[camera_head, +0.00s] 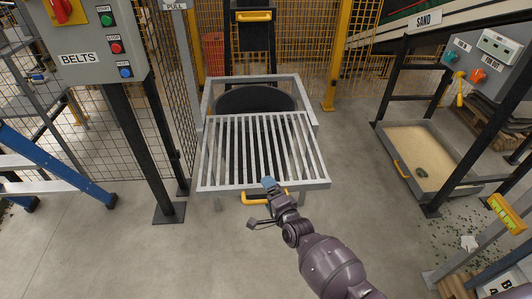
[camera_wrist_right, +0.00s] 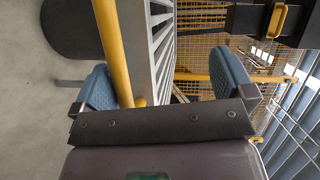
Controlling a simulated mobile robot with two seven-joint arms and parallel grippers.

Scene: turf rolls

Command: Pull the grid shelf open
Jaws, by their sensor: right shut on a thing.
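The grid shelf (camera_head: 262,150) is a grey metal frame with parallel bars in the middle of the head view. It stands out at the front of a grey outer frame (camera_head: 212,92), and a dark round opening shows behind its rear edge. A yellow handle (camera_head: 252,199) is on its front edge. My right gripper (camera_head: 268,183) is at the handle's right end, shut on it. In the right wrist view the yellow handle (camera_wrist_right: 114,50) runs between the blue finger pads, beside the grey bars (camera_wrist_right: 158,45). My left gripper is not in view.
A control box marked BELTS (camera_head: 85,45) stands on a black post at left, near a blue ladder (camera_head: 62,165). A sand tray (camera_head: 425,150) lies under a black stand at right. The floor (camera_head: 150,255) in front of the shelf is clear.

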